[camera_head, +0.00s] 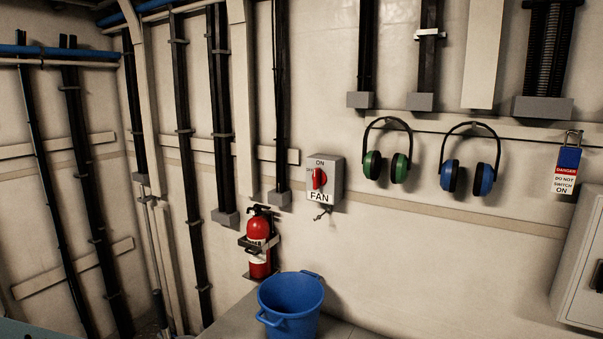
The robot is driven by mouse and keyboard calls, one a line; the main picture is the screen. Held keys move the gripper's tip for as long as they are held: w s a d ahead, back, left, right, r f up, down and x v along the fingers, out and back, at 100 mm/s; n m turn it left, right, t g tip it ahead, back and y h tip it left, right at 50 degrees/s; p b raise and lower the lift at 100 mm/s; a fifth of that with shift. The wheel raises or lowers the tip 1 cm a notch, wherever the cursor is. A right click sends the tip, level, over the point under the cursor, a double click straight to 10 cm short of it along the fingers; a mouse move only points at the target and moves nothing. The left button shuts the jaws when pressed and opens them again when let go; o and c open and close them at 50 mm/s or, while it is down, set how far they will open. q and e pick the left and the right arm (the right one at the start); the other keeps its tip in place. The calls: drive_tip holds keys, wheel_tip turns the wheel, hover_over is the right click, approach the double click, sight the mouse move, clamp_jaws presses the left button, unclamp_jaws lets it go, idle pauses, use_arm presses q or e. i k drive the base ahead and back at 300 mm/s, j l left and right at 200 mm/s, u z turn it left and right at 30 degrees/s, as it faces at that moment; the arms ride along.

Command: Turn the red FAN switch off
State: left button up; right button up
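The FAN switch box (325,178) is a small grey box on the wall, near the middle of the view. It has "ON" printed at the top and "FAN" at the bottom. Its red handle (319,178) stands about upright, pointing toward "ON". A small dark piece hangs below the box. Neither of my grippers shows in the head view.
A red fire extinguisher (259,245) hangs left below the box. A blue bucket (291,303) stands below on a grey surface. Green earmuffs (373,164), blue earmuffs (483,179) and a padlock with a danger tag (566,171) hang to the right. A grey cabinet (580,262) is at far right.

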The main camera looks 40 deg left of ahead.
sight(319, 178)
drive_tip(key=j, duration=1.35)
